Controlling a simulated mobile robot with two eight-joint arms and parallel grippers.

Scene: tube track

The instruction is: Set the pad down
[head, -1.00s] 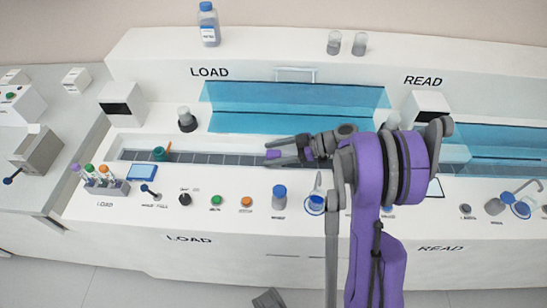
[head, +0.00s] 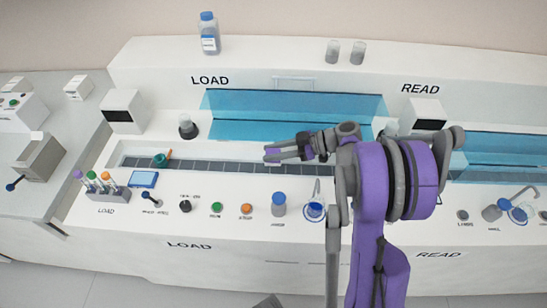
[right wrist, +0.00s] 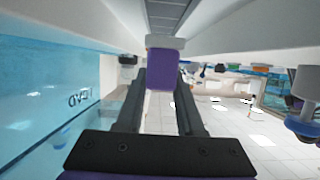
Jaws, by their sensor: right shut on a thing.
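My right gripper (head: 268,153) is over the long grey track (head: 215,166) of the white bench, its fingers pointing left. In the right wrist view its two dark fingers (right wrist: 160,80) are shut on a purple block with a pale grey end, which I take for the pad (right wrist: 163,68). The grey end faces the track (right wrist: 172,12). I cannot tell whether it touches it. In the head view the pad is not clear from the gripper's own purple parts. My left gripper is not in view.
A teal piece with an orange part (head: 160,159) is on the track's left end. A rack of capped tubes (head: 103,187) and a blue screen (head: 143,179) are at front left. Blue clear panels (head: 290,102) stand behind the track. Several knobs and a blue-capped bottle (head: 279,203) line the front.

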